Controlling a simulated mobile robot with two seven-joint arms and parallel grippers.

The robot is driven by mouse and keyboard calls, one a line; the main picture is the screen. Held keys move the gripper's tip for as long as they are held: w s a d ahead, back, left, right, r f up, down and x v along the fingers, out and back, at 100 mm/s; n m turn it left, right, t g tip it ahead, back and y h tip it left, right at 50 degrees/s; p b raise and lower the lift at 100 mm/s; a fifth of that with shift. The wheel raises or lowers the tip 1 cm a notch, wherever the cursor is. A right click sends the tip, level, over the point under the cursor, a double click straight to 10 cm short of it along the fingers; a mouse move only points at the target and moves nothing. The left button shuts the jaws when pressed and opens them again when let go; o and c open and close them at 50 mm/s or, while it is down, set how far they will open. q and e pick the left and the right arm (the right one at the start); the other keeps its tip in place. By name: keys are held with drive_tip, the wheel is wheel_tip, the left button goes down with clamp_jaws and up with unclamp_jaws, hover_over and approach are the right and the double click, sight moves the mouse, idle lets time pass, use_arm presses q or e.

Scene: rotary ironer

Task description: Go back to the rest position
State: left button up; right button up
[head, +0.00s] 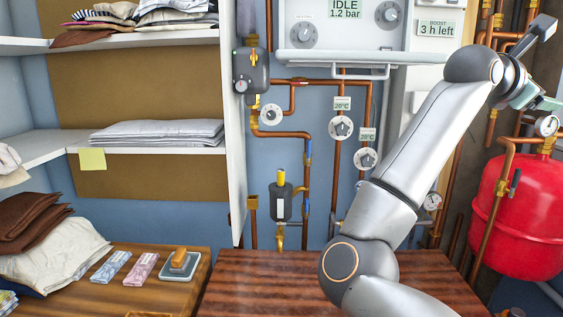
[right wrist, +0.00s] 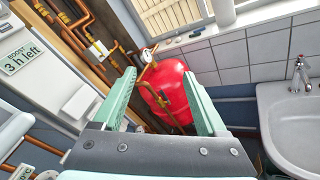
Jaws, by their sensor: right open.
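My right arm rises through the right half of the head view. Its right gripper (head: 545,103) is raised at the upper right edge, partly cut off, near a pressure gauge. In the right wrist view the right gripper (right wrist: 160,92) has its two green fingers wide apart with nothing between them. A red tank (right wrist: 170,92) is seen behind and between the fingers. My left gripper is not in view.
The red tank (head: 528,213) and copper pipes (head: 306,180) line the wall. A boiler panel (head: 345,25) hangs at the top. A dark wooden top (head: 245,285) is clear in front. Shelves with folded cloth stand left. A sink (right wrist: 295,130) is at the right in the wrist view.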

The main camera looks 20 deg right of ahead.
drive_tip(key=w+a+f+n+t+h+p, duration=0.1)
drive_tip(key=w+a+f+n+t+h, duration=0.35)
drive_tip(key=n, duration=0.95)
drive_tip(key=w+a+f+n+t+h+p, duration=0.1)
drive_tip(key=w+a+f+n+t, duration=0.7)
drive_tip(key=n, duration=0.5)
drive_tip(key=a+f+n+t+y, duration=0.4)
drive_tip(key=a+f+n+y, duration=0.2)
drive_tip(key=f+n+y, duration=0.35)
drive_tip(key=a+f+n+t+y, duration=0.3)
drive_tip(key=a+f+n+y, duration=0.45)
drive_tip(key=f+n, duration=0.3)
drive_tip(key=s+a+f+n+g+y+p, duration=0.1)
drive_tip(key=s+a+f+n+g+y, duration=0.3)
drive_tip(key=f, duration=0.7)
drive_tip(key=s+a+f+n+g+y, duration=0.25)
drive_tip(key=s+a+f+n, duration=0.2)
drive_tip(key=f, duration=0.55)
drive_tip(key=s+a+f+n+g, duration=0.2)
drive_tip(key=s+f+g, duration=0.1)
drive_tip(key=s+f, duration=0.4)
drive_tip(key=s+a+f+n+g, duration=0.3)
drive_tip(key=s+f, duration=0.3)
drive_tip(key=s, duration=0.5)
drive_tip(key=shift+s+f+n+y, duration=0.3)
drive_tip(key=shift+f+n+y, duration=0.05)
drive_tip(key=shift+y, duration=0.05)
